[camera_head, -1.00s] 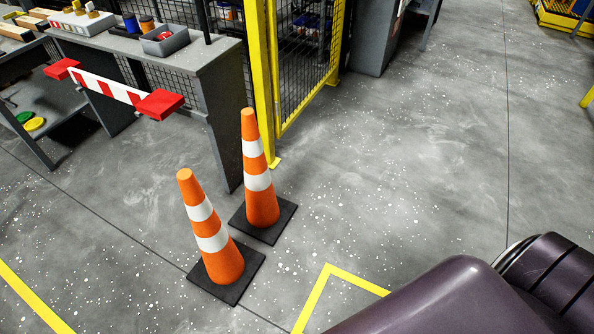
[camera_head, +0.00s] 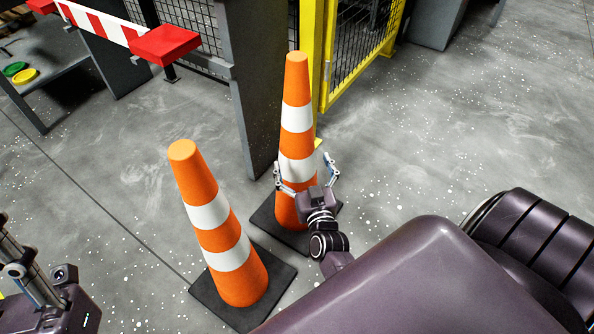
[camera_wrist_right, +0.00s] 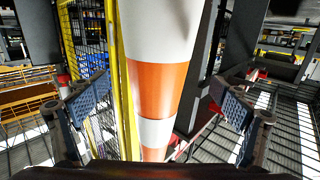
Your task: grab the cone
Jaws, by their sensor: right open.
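Two orange-and-white traffic cones stand upright on black square bases on the floor: a nearer left cone (camera_head: 218,232) and a farther right cone (camera_head: 297,118). My right gripper (camera_head: 304,165) is open at the lower half of the right cone, with one finger on either side. In the right wrist view the cone (camera_wrist_right: 157,85) runs upright between the spread fingers of the right gripper (camera_wrist_right: 163,104), with visible gaps on both sides. My left gripper (camera_head: 20,260) shows only in part at the lower left edge; its opening cannot be made out.
A red-and-white barrier (camera_head: 105,27) is at upper left. The left cone's base lies close to the right cone's base. Floor (camera_head: 480,120) at the right is clear.

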